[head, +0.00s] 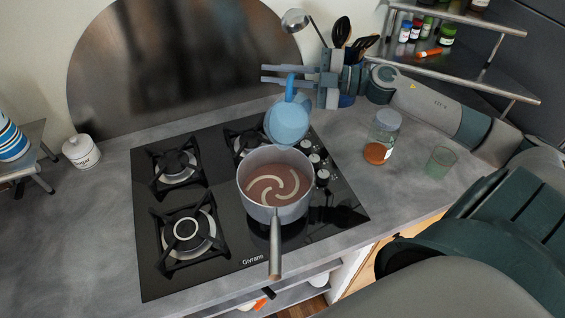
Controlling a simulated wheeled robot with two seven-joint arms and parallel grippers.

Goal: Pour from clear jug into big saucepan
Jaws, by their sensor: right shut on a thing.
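The jug (287,123) is light blue and looks see-through. It is just behind the big saucepan, overlapping its far rim in the picture. I cannot tell how far it is tilted or whether anything flows from it. My right gripper (288,76) is shut on the jug's blue handle, at the far side of the jug. The big saucepan (244,187) is grey and sits on the front right part of the hob, its handle pointing to the front. Inside is a reddish-brown content with pale swirls. My left gripper is not in view.
The black gas hob (222,252) has free burners on the left. Utensils (341,32) stand behind my right gripper. A white sugar pot (81,151) is at the left.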

